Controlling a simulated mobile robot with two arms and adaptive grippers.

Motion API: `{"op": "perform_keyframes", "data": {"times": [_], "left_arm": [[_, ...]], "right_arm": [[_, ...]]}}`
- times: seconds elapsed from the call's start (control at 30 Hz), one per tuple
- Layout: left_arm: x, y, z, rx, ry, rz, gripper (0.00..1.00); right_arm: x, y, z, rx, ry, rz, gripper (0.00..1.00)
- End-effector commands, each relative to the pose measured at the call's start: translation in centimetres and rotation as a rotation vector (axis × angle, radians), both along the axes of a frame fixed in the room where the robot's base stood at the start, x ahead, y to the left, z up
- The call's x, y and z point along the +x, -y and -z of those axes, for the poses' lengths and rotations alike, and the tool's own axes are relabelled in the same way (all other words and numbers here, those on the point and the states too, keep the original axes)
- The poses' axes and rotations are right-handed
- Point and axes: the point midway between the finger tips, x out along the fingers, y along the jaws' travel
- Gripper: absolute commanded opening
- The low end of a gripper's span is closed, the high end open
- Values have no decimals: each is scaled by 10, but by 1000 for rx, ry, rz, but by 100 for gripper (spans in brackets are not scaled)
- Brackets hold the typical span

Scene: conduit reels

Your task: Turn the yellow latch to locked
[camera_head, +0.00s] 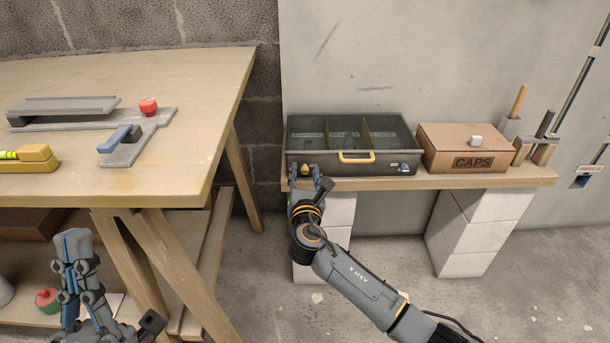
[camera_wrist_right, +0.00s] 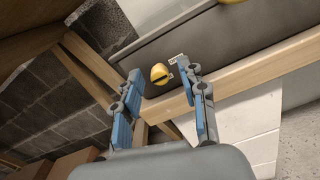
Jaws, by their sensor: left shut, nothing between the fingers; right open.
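The yellow latch (camera_wrist_right: 160,73) is a small round knob with a dark slot, on the front of a grey case (camera_head: 400,164). In the head view the latch (camera_head: 305,169) is partly hidden by my right gripper. My right gripper (camera_head: 306,173) is open in front of the case's left end. In the right wrist view the latch shows between the fingertips of the gripper (camera_wrist_right: 163,80), with a gap on each side; contact is not visible. My left gripper (camera_head: 77,240) is shut and empty, low at the left.
The case has compartments and a yellow handle (camera_head: 357,157); it stands on a wooden shelf (camera_head: 440,182) on white blocks. A CAPS carton (camera_head: 465,146) is to its right. A workbench (camera_head: 200,90) with a red knob (camera_head: 148,107) and yellow level (camera_head: 30,160) is at left.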

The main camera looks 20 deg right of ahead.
Motion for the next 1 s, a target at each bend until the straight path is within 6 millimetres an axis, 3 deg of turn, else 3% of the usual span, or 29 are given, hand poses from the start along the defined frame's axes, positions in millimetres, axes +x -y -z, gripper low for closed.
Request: {"op": "perform_keyframes", "data": {"times": [0.1, 0.3, 0.67, 1.0], "left_arm": [[0, 0, 0, 0, -1, 0, 0], [0, 0, 0, 0, -1, 0, 0], [0, 0, 0, 1, -3, 0, 0], [4, 1, 2, 7, -23, -1, 0]], "right_arm": [[0, 0, 0, 1, 0, 0, 42], [0, 0, 0, 1, 0, 0, 1], [0, 0, 0, 27, 8, 0, 0], [0, 0, 0, 219, 64, 1, 0]]}}
